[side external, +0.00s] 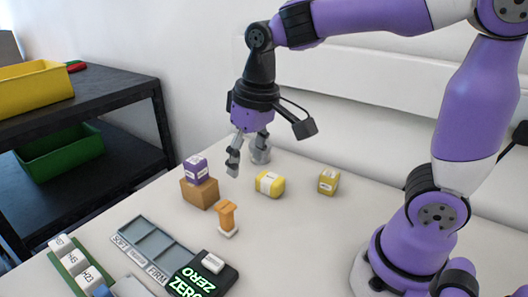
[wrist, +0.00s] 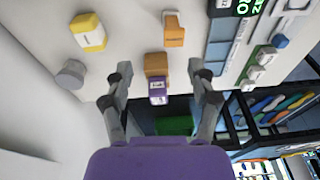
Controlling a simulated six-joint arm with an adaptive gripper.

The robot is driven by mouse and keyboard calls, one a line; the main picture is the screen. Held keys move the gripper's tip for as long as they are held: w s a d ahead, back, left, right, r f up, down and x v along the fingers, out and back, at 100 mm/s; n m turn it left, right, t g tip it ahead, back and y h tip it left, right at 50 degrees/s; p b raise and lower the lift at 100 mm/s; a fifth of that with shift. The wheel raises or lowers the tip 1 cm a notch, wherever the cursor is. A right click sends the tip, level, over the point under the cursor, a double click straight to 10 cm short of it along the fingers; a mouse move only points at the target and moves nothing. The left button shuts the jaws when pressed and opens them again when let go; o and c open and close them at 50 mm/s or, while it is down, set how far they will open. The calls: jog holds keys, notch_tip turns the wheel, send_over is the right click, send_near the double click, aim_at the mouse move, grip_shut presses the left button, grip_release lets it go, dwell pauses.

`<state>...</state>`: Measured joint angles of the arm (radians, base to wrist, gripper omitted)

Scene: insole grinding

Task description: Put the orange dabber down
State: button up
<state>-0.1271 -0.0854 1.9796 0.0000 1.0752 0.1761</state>
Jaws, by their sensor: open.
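The orange dabber (side external: 227,214) stands upright on a white base on the table, in front of the brown block. It also shows in the wrist view (wrist: 174,34), beyond my fingertips. My gripper (side external: 246,160) is open and empty, up above the table behind the dabber and apart from it. In the wrist view my fingers (wrist: 160,70) are spread, with the brown block (wrist: 156,64) and the purple box (wrist: 158,92) showing between them. Nothing is between the fingers in contact.
A yellow block (side external: 269,184), a yellow cube (side external: 328,181) and a grey cylinder (side external: 260,152) stand nearby. A sorting panel (side external: 150,243), a ZERO display unit (side external: 212,278) and a green tray (side external: 68,263) lie in front.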

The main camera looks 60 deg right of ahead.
jog(key=s+d+r+t, duration=0.1)
jog(key=s+d+t, duration=0.2)
jog(key=s, duration=0.4)
jog(key=shift+d+r+n, duration=0.15)
jog(key=shift+n, duration=0.15)
jog(key=shift+o, duration=0.4)
jog(key=shift+s+d+t, duration=0.15)
jog(key=shift+s+t, duration=0.15)
jog(key=shift+s, duration=0.1)
jog(key=shift+f, duration=0.2)
